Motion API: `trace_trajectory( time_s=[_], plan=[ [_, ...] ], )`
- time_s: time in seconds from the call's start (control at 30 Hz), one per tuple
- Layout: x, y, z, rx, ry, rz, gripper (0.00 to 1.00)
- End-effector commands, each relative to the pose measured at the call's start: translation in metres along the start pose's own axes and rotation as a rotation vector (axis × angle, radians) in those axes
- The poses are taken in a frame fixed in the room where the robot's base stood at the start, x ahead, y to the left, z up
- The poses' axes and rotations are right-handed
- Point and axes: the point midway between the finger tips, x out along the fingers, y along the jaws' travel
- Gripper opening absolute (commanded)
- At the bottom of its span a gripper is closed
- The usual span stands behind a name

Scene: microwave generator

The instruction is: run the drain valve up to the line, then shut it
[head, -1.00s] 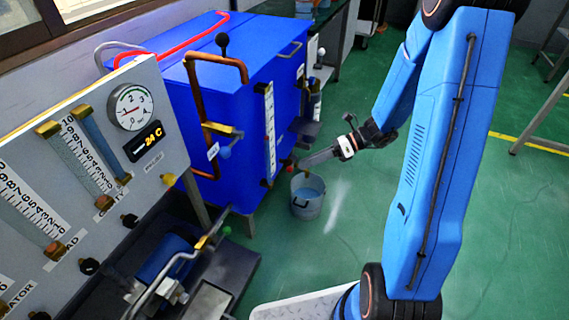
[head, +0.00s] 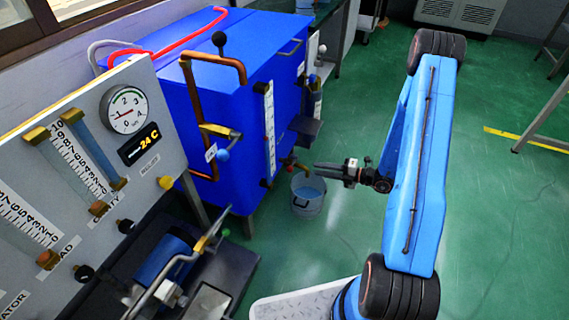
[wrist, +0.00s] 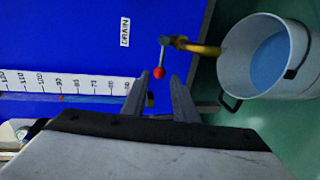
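The drain valve (head: 299,165) is a brass spout low on the blue tank. Its thin lever ends in a red ball (wrist: 159,72), beside a DRAIN label (wrist: 125,32). My gripper (head: 317,169) is open and empty, right of the valve in the head view. In the wrist view, the red ball lies ahead of the gap between the fingertips (wrist: 161,88), with no clear contact. A grey bucket (head: 307,207) holding bluish water (wrist: 272,58) stands under the spout. I see no stream. The white scale (head: 269,130) on the tank has a small red mark; its level is unreadable.
The blue tank (head: 236,100) carries copper pipes and another valve with a blue ball (head: 222,155). A gauge panel (head: 90,160) and pump unit (head: 172,262) stand at the left. Green floor (head: 480,220) is open to the right.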

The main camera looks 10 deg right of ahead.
Motion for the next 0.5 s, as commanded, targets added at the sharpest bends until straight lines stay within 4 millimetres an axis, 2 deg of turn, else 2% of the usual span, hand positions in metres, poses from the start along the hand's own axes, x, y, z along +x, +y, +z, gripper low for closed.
trace_trajectory(
  time_s=[0.23, 0.5],
  plan=[
    [0.011, -0.004, 0.002, 0.015, -0.008, 0.001, 0.27],
    [0.05, -0.003, 0.001, 0.014, -0.004, 0.001, 0.27]
  ],
)
